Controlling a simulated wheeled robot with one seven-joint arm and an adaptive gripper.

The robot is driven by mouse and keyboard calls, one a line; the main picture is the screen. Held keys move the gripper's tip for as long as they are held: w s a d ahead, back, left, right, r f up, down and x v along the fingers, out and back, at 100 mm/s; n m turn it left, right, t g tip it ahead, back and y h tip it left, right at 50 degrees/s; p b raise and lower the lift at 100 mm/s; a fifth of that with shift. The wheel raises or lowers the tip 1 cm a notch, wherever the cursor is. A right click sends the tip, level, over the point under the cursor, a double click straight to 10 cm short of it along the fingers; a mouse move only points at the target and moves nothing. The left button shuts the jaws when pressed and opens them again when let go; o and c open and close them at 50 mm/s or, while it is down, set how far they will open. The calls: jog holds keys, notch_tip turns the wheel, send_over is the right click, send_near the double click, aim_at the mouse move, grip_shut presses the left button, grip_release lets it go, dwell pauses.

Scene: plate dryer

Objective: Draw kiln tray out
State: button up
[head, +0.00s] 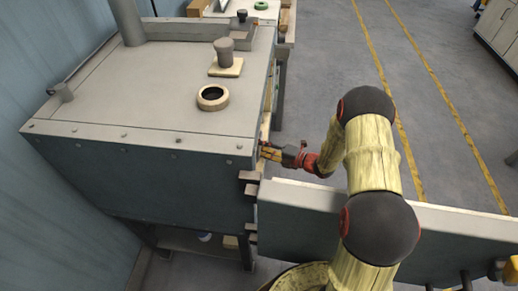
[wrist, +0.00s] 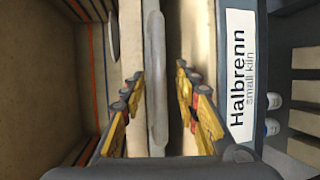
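The kiln (head: 150,80) is a large grey box in the head view, with its front opening on the right side. My gripper (head: 272,153) is at that opening; its fingertips are partly hidden there. In the wrist view my gripper (wrist: 158,76) has its yellow fingers apart, one on each side of a grey rounded bar (wrist: 156,45). The bar looks like the kiln tray's handle. Gaps show between the bar and both fingers. A pale slab beside the bar (wrist: 131,40) looks like part of the tray. The tray is mostly hidden in the head view.
The open kiln door (head: 300,215) extends to the right, below my arm. Orange and blue lines mark the pale inner wall (wrist: 85,60). Open floor (head: 330,50) lies to the right of the kiln.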

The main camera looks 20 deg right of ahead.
jog(key=shift+w+a, duration=0.15)
jog(key=shift+a, duration=0.1)
jog(key=shift+c, duration=0.5)
grip_shut()
dwell(0.4)
